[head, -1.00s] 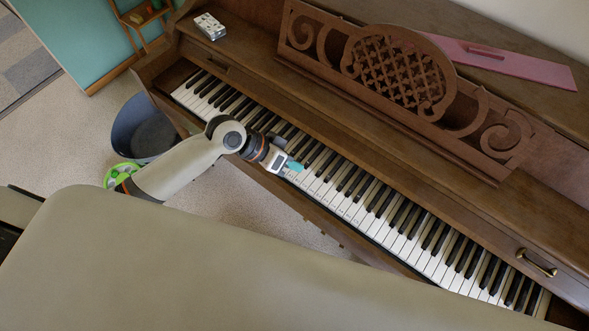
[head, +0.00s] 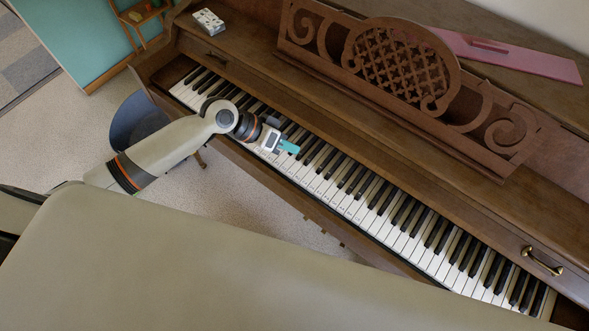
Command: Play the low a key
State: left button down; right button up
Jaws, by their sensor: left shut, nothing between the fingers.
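The upright piano's keyboard (head: 375,209) runs diagonally from the upper left to the lower right in the head view. Several white keys near the middle carry small marks that are too small to read. My left gripper (head: 289,147), with teal fingertips, is over the keys left of the middle. It is shut and empty. I cannot tell whether the fingertips touch a key. My left wrist and forearm hide some of the keys behind them. I cannot make out which key is the low a. My right gripper is not in view.
The carved music stand (head: 402,68) rises behind the keys. A pink board (head: 510,55) and a small white box (head: 208,22) lie on the piano top. A dark bucket (head: 137,122) stands on the carpet at the left. A brass handle (head: 541,262) is at the lower right.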

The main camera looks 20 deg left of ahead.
pick_arm(q)
jog(key=b, duration=0.5)
send_over(297, 168)
jog(key=a, duration=0.2)
jog(key=f, duration=0.5)
jog(key=shift+s+f, duration=0.2)
jog(key=shift+s, duration=0.2)
jog(key=shift+f, duration=0.85)
jog(key=shift+f, duration=0.1)
jog(key=shift+f, duration=0.3)
jog(key=shift+f+b, duration=0.6)
dwell(0.7)
jog(key=shift+r, duration=0.1)
jog(key=shift+r+p, duration=1)
jog(key=shift+p, duration=0.05)
